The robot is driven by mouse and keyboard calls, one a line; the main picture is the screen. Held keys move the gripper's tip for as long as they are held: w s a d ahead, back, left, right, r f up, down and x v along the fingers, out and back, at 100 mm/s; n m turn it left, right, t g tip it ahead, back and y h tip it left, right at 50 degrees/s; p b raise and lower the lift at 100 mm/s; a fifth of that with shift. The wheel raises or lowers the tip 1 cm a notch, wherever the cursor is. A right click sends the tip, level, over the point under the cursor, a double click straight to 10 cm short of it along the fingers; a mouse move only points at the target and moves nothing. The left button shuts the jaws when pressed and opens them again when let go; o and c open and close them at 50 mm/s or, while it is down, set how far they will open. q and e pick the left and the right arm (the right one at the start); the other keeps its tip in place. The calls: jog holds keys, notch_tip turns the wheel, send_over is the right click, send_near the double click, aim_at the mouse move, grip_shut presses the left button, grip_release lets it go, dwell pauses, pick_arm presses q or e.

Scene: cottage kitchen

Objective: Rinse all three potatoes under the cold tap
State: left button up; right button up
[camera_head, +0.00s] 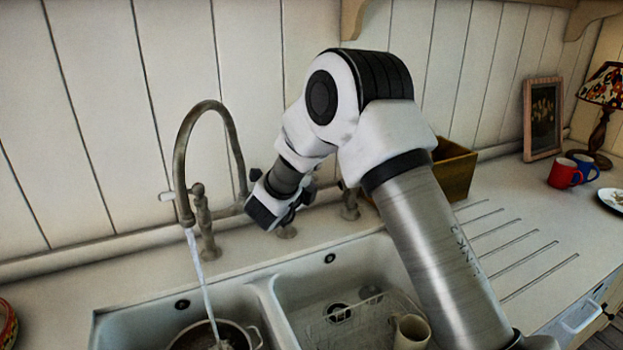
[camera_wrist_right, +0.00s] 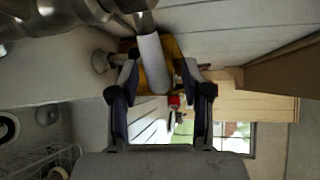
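The curved metal tap (camera_head: 205,115) stands behind the sink, and water (camera_head: 199,275) runs from its spout into a metal pot (camera_head: 256,337) in the left basin. The pot is cut off by the bottom edge. I see no potatoes. My right gripper (camera_head: 290,205) is behind the sink, to the right of the spout, partly hidden by its own wrist. In the right wrist view its fingers (camera_wrist_right: 160,80) are open, with a white tap lever (camera_wrist_right: 152,62) between them; a gap shows beside the lever. Another white-ended lever (camera_head: 166,196) is at the left. My left gripper is not in view.
The right basin holds a wire rack (camera_head: 350,325) and a beige cup (camera_head: 411,333). A wooden box (camera_head: 455,170) stands behind my right arm. Red (camera_head: 563,174) and blue (camera_head: 586,166) mugs, a picture frame (camera_head: 543,118) and a lamp (camera_head: 603,95) stand at the far right. The grooved drainer is clear.

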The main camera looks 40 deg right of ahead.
jog(key=shift+f, duration=0.1)
jog(key=v, duration=1.1)
jog(key=shift+s+a, duration=0.2)
jog(key=shift+a, duration=0.15)
jog(key=shift+c, duration=0.3)
